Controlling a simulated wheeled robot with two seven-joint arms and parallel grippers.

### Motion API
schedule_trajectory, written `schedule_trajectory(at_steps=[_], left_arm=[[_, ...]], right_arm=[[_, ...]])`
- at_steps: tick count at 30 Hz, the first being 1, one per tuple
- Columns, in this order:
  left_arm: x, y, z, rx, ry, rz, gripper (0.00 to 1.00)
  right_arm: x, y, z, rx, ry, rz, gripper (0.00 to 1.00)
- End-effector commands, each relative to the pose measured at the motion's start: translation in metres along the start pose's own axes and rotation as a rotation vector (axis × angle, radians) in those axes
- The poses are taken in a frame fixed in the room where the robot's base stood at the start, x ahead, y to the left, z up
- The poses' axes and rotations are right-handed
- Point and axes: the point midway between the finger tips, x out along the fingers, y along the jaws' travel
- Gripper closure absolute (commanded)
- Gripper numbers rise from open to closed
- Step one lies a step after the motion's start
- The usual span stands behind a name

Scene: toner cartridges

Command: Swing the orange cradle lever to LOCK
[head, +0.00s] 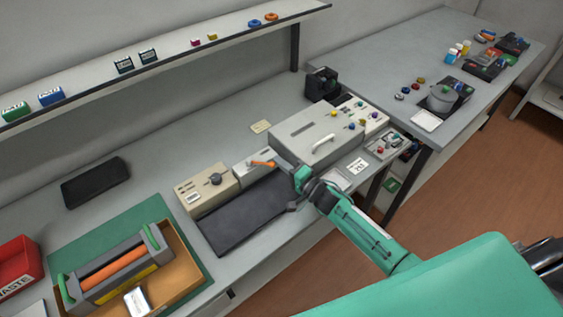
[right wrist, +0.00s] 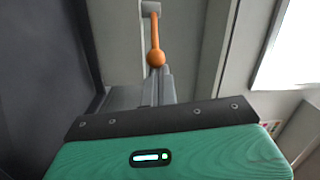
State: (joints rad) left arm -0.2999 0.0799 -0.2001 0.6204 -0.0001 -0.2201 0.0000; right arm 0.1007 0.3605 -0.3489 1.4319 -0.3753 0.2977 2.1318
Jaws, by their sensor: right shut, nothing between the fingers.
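The orange cradle lever (head: 262,163) sits on a small pale block (head: 246,170) behind the dark flat bed (head: 245,215). It points right, towards my gripper. In the right wrist view, the lever (right wrist: 154,28) runs from a grey pivot at the top down to a round orange knob. My right gripper (head: 281,159) is shut and empty. Its fingertips (right wrist: 157,72) are right at the knob in the wrist view; I cannot tell whether they touch it. Any LOCK marking is too small to read or hidden. My left gripper is not in view.
A beige box with a dark knob (head: 206,188) stands left of the lever. A large grey machine with a white handle (head: 323,145) stands right, close to my gripper. An orange-and-grey cartridge (head: 113,262) lies in a tray at front left. The bench behind the lever is mostly clear.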

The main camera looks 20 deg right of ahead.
Motion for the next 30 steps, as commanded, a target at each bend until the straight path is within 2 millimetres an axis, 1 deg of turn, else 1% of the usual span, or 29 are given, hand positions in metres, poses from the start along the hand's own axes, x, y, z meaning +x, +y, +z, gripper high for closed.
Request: schedule_trajectory(at_steps=[14,25,30], left_arm=[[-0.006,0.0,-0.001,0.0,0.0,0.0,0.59],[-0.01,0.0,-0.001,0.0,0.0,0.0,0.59],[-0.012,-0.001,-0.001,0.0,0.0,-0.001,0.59]], right_arm=[[-0.006,-0.002,0.01,0.0,0.1,0.019,1.0],[-0.015,-0.006,0.03,-0.009,0.308,0.057,1.0],[-0.018,-0.008,0.038,-0.019,0.303,0.057,1.0]])
